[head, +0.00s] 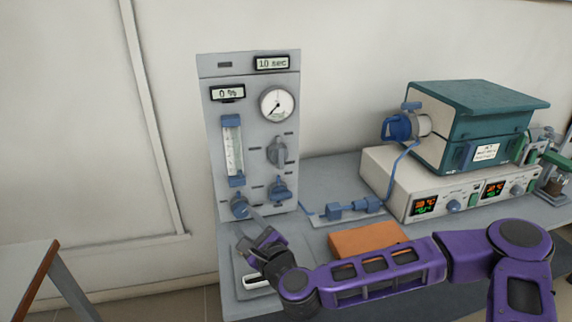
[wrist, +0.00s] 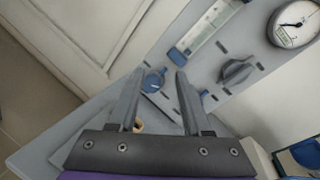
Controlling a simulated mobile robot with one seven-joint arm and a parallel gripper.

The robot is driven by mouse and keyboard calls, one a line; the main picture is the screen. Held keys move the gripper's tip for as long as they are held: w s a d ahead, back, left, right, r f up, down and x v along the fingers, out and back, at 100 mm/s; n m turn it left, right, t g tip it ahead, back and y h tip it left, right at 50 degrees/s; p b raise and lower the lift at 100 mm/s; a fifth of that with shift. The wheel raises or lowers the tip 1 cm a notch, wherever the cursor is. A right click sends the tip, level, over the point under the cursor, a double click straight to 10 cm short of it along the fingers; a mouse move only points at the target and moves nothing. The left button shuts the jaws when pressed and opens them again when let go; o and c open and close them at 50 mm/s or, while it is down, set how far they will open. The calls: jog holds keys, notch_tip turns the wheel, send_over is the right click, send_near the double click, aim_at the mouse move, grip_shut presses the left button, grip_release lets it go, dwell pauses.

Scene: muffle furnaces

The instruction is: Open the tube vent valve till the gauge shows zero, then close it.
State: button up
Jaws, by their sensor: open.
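A grey panel (head: 212,142) stands upright at the back of the bench. Its round white gauge (head: 277,104) has a black needle pointing to the lower left; it also shows in the wrist view (wrist: 297,24). Below are a grey knob (head: 277,152), a blue-and-grey knob (head: 279,189) and a lower-left blue knob (head: 240,207). I cannot read which is the vent valve. My gripper (head: 250,220) is open and empty in front of the panel's lower left. In the wrist view the lower-left blue knob (wrist: 154,80) appears between my open fingers (wrist: 161,76); contact is unclear.
The panel has displays reading 0 % (head: 228,93) and 10 sec (head: 271,63), and a flow tube (head: 233,150). Blue tubing with fittings (head: 350,208) leads right to the teal furnace (head: 485,115). An orange block (head: 368,238) lies on the bench behind my arm.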

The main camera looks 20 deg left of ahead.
jog(key=w+d+r+m+t+h, duration=0.1)
jog(key=w+d+r+m+t, duration=0.15)
jog(key=d+m, duration=0.3)
jog(key=w+d+r+m+t+h, duration=0.1)
jog(key=d+r+m+h, duration=0.1)
jog(key=d+r+m, duration=0.3)
send_near(282, 157)
jog(key=shift+n, duration=0.35)
jog(key=b+x, duration=0.1)
jog(key=x, duration=0.7)
jog(key=shift+w+a+f, duration=0.1)
jog(key=shift+w+a, duration=0.05)
grip_shut()
